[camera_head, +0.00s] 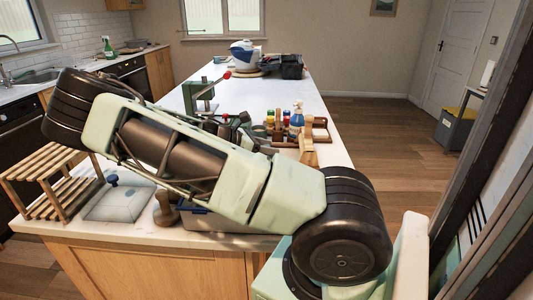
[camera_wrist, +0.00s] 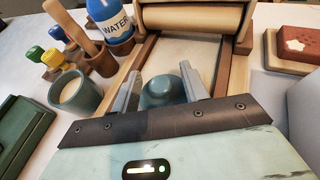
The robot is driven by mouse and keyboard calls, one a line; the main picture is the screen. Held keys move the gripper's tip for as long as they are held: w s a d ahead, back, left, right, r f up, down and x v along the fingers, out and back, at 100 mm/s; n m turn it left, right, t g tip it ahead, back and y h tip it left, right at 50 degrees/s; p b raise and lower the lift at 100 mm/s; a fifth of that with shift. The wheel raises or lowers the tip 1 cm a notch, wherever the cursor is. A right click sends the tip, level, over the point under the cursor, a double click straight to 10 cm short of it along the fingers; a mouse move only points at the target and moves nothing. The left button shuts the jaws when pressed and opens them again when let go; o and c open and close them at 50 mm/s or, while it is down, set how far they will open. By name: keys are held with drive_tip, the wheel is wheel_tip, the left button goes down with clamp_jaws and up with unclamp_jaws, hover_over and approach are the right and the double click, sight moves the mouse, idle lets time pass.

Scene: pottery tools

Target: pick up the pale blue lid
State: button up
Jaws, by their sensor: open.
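A rounded blue-grey piece (camera_wrist: 160,93), which looks like the pale blue lid, sits between the two fingers of my gripper (camera_wrist: 159,72) in the wrist view. It rests on or just above the pale bed of a wooden-railed roller press (camera_wrist: 185,47). My gripper is open, with one finger on each side of the piece. I cannot tell whether either finger touches it. The lower part of the piece is hidden by the gripper body. In the head view my own arm hides the gripper and this piece.
A teal cup (camera_wrist: 77,94), a blue water bottle (camera_wrist: 108,22) and several coloured-cap jars (camera_wrist: 50,58) stand to the left. A reddish block (camera_wrist: 300,42) lies at right. In the head view a wooden rack (camera_head: 45,180) and a pale slab with a blue knob (camera_head: 120,203) are near the counter's front.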

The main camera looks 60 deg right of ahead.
drive_tip(key=shift+c, duration=0.4)
clamp_jaws()
drive_tip(key=shift+r, duration=0.1)
